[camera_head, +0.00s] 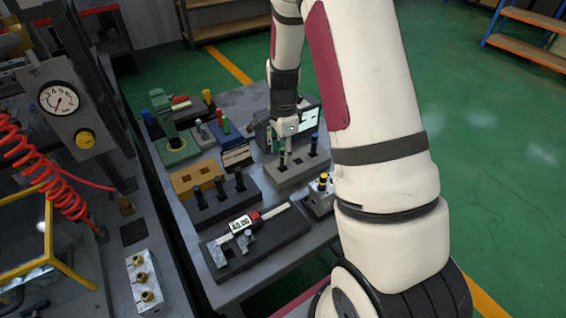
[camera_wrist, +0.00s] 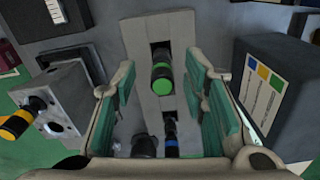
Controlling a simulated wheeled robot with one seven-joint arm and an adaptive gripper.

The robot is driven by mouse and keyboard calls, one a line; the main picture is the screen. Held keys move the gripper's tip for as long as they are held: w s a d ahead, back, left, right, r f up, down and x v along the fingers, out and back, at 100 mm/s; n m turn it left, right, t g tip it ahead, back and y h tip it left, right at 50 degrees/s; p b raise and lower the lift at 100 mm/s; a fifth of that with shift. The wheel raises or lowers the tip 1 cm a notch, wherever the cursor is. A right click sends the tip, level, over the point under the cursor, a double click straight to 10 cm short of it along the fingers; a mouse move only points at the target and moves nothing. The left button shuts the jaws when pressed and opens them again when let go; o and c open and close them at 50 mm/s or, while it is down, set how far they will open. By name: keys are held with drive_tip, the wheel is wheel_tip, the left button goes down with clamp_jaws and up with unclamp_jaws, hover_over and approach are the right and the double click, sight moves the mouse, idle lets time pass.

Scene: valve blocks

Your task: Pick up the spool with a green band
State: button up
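The spool with a green band (camera_wrist: 162,75) stands in a slot of a grey block (camera_wrist: 165,22) in the wrist view; its green end faces the camera. My gripper (camera_wrist: 160,68) is open, with one green-padded finger on each side of the spool and visible gaps between. In the head view my gripper (camera_head: 284,145) points down over the grey block (camera_head: 288,178), and its fingers partly hide the spools there. A blue-banded spool (camera_wrist: 171,140) and a dark spool (camera_wrist: 145,146) show nearer the palm in the wrist view.
A small block (camera_head: 318,203) with a yellow-banded spool (camera_head: 323,181) stands close by. A dark block with black spools (camera_head: 220,188), a caliper (camera_head: 245,223) on a dark slab and a lit screen (camera_head: 306,119) are also on the bench.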

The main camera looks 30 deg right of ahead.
drive_tip(key=shift+f+p, duration=0.3)
drive_tip(key=shift+f, duration=2.1)
drive_tip(key=shift+w, duration=0.1)
clamp_jaws()
